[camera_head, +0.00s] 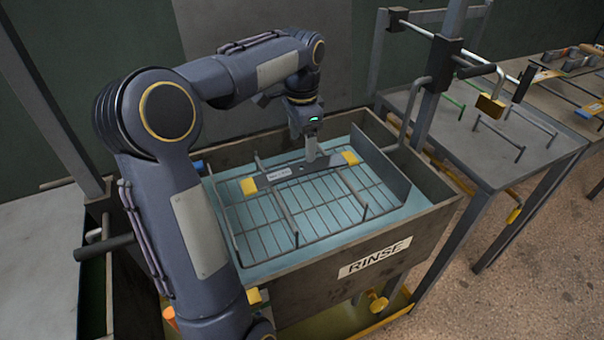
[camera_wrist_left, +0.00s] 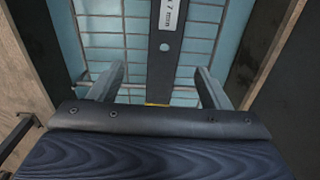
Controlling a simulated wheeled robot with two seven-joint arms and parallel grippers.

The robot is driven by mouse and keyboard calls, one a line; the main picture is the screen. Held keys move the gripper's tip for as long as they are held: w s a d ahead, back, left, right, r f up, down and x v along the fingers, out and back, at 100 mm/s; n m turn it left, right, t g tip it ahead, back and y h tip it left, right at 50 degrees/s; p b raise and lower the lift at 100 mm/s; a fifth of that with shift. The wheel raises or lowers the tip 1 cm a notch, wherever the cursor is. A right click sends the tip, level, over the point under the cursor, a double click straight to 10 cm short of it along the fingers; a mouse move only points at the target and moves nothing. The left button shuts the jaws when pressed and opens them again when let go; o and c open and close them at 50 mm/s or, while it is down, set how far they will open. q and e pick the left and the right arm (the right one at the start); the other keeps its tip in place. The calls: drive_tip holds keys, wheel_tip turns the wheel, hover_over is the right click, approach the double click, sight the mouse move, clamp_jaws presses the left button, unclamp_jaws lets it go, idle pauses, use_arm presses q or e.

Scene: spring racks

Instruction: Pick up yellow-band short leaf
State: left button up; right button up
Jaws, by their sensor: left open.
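A dark flat leaf with yellow bands at both ends (camera_head: 294,170) lies across the wire rack in the rinse tank. It carries a white label, which reads "7 mm" in the wrist view, where the leaf (camera_wrist_left: 165,62) also shows a round hole and a yellow edge. My left gripper (camera_head: 311,155) points down over the leaf, near its right part. In the wrist view my left gripper (camera_wrist_left: 160,84) is open, with the leaf running between its two fingers. I cannot tell whether the fingertips are level with the leaf or above it. My right gripper is out of view.
The rinse tank (camera_head: 376,262) has high brown walls around blue water. The wire rack (camera_head: 262,238) has upright bars beside the leaf. A grey table (camera_head: 470,158) with rods stands to the right, and a post with a black clamp (camera_head: 443,62) rises near the tank's right corner.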

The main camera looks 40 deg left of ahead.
sight(302, 167)
use_arm(q)
drive_tip(key=shift+w+a+f, duration=0.2)
drive_tip(key=shift+a+f, duration=0.05)
drive_tip(key=shift+f, duration=0.1)
wheel_tip(302, 167, down, 8)
drive_tip(key=shift+r+b, duration=0.25)
drive_tip(key=shift+b, duration=0.1)
drive_tip(key=c, duration=1.3)
drive_tip(key=shift+r, duration=0.1)
drive_tip(key=shift+c, duration=0.3)
drive_tip(key=shift+r, duration=0.1)
